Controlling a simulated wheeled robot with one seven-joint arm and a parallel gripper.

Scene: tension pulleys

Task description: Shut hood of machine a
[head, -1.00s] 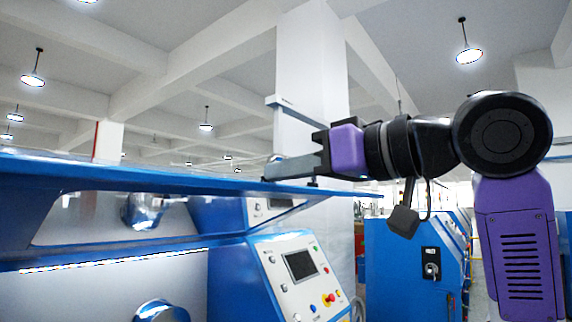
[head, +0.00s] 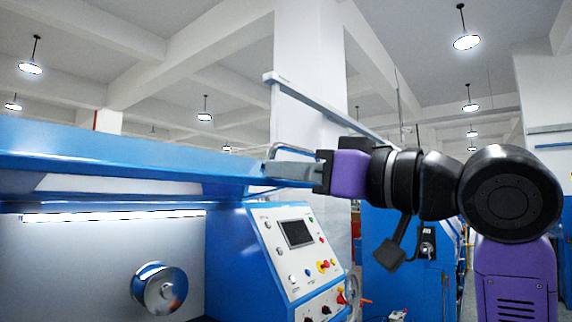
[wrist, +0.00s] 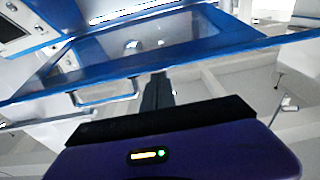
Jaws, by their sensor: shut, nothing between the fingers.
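The hood of machine a (head: 130,150) is a blue framed panel, raised and tilted over the machine in the head view, seen nearly edge-on. It also shows in the wrist view (wrist: 215,58) with its window and blue frame. A grey bar handle (head: 291,148) is near its right end; in the wrist view the handle (wrist: 107,99) projects from the hood's near edge. My gripper (head: 270,170) is shut and empty, its fingertips at the hood's right end beside the handle. In the wrist view the fingers (wrist: 157,80) reach the hood edge; whether they touch it is unclear.
Machine a's control panel (head: 297,240) with screen and buttons stands below my gripper. A metal pulley (head: 160,288) and a light bar (head: 115,215) sit inside under the hood. Another blue machine (head: 400,255) stands behind my arm. A white pillar (head: 310,110) rises behind.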

